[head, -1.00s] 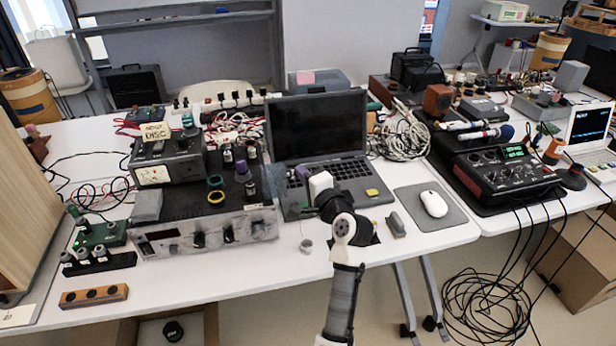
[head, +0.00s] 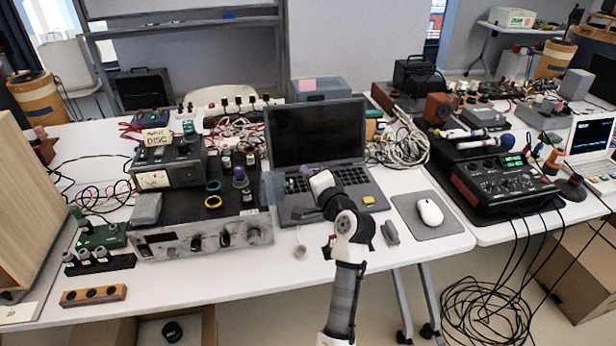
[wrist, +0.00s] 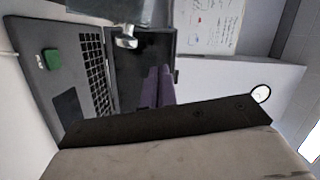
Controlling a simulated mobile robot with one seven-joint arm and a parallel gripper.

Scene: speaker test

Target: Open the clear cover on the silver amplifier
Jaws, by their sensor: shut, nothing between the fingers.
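The silver amplifier (head: 185,240) sits on the left table, with a dark top and a row of knobs on its silver front. A bluish see-through cover (head: 271,190) shows faintly at its right end, beside the laptop; its exact outline is hard to tell. In the wrist view, a translucent grey-blue piece (wrist: 115,10), likely this cover, crosses the top edge. My gripper (wrist: 160,72) shows there as two purple fingers pressed together, empty and apart from that piece. In the head view my gripper is over the laptop, right of the amplifier, its fingertips hard to make out.
The open laptop (head: 345,185) lies just under my gripper. A meter box (head: 168,168), a yellow ring (head: 212,202) and several knobs stand on the amplifier. A mouse (head: 430,212) lies on a pad to the right. The table's front edge is near my arm.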

